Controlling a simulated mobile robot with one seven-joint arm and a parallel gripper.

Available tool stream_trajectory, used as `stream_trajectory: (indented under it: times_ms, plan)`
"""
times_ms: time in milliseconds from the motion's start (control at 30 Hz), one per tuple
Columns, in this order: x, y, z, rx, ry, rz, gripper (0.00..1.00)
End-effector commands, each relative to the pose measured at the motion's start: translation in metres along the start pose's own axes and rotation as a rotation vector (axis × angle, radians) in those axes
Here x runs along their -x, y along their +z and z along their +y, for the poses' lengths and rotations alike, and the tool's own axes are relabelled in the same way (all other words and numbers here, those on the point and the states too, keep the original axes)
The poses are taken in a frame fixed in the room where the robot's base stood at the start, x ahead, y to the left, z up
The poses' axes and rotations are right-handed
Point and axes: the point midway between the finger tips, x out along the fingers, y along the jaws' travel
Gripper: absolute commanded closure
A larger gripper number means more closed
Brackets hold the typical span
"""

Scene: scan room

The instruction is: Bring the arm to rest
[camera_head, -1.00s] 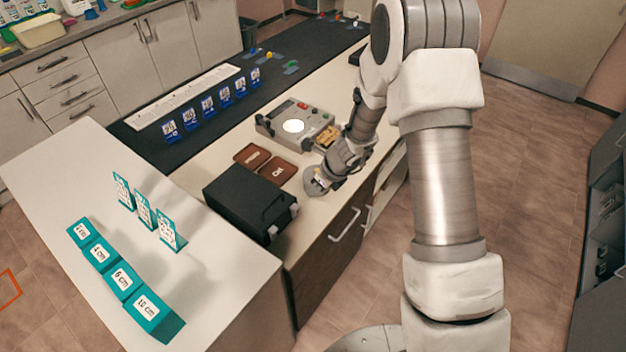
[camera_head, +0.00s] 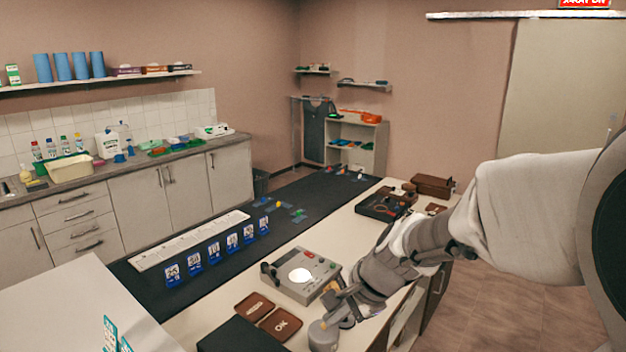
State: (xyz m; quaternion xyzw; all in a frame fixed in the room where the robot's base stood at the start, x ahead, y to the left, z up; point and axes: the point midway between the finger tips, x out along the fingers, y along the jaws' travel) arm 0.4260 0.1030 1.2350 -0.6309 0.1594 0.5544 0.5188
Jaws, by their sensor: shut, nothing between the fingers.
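My arm reaches in from the right side of the head view and angles down to the left over the table. My gripper (camera_head: 338,318) is at its end, low over the front edge of the white worktop (camera_head: 230,308). It is shut with nothing held.
A black box (camera_head: 238,338) stands at the lower left of the gripper. Blue cards (camera_head: 214,253) line the dark mat (camera_head: 165,292). A black tray (camera_head: 384,207) and a brown box (camera_head: 433,186) are farther back. Floor at the right is clear.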

Motion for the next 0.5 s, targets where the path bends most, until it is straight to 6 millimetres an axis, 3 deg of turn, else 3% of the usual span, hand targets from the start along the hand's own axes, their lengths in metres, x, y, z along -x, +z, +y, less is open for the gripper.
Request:
stream_trajectory:
  times_ms: [200, 500]
  plan:
    - [0.054, 0.014, 0.036, 0.368, 0.022, 0.073, 1.0]
    - [0.111, 0.022, 0.103, 0.829, 0.133, 0.21, 1.0]
